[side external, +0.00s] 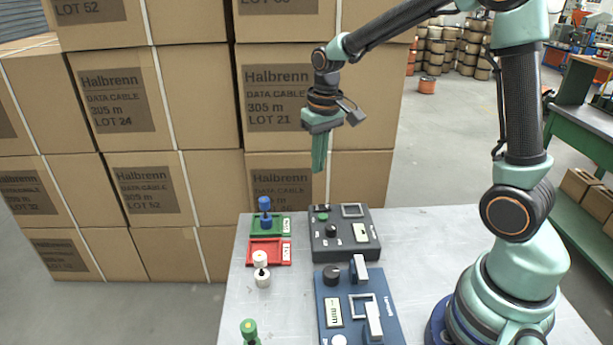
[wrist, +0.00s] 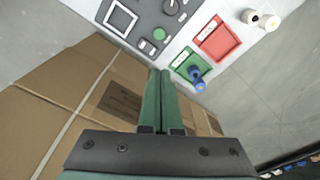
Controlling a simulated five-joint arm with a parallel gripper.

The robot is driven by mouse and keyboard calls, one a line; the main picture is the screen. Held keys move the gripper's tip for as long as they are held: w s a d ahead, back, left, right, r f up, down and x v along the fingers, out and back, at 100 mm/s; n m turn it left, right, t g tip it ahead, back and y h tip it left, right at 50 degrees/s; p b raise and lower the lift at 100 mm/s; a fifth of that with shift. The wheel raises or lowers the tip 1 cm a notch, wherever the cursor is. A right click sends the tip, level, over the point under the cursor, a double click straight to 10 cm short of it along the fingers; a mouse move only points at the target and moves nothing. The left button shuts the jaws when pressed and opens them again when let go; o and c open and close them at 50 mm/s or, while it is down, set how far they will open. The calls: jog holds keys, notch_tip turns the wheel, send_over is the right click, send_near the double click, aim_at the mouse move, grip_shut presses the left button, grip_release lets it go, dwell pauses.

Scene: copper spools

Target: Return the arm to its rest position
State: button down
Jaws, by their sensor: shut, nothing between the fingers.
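My gripper (side external: 319,168) hangs pointing down, high above the far edge of the table, with cardboard boxes behind it. Its green fingers are shut together and hold nothing; they also show in the wrist view (wrist: 161,78). The arm reaches up and over from my base at the right of the table. The fingers touch nothing on the table. No marker of a rest position shows.
The table (side external: 270,320) holds a dark grey panel (side external: 345,255), a blue panel (side external: 385,318), a green tray (side external: 284,230) with a blue spool (side external: 265,212), a red tray (side external: 268,251), a white spool (side external: 262,277) and a green spool (side external: 249,331). Stacked boxes (side external: 200,190) stand behind.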

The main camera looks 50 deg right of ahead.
jog(key=s+a+r+n+t, duration=0.1)
jog(key=s+a+r+t, duration=0.1)
jog(key=s+r, duration=0.2)
jog(key=s+a+r+n+t, duration=0.1)
jog(key=s+a+r+t, duration=0.1)
jog(key=s, duration=0.6)
jog(key=shift+s+a+r+t, duration=0.25)
jog(key=shift+a+r, duration=0.5)
jog(key=shift+r, duration=0.5)
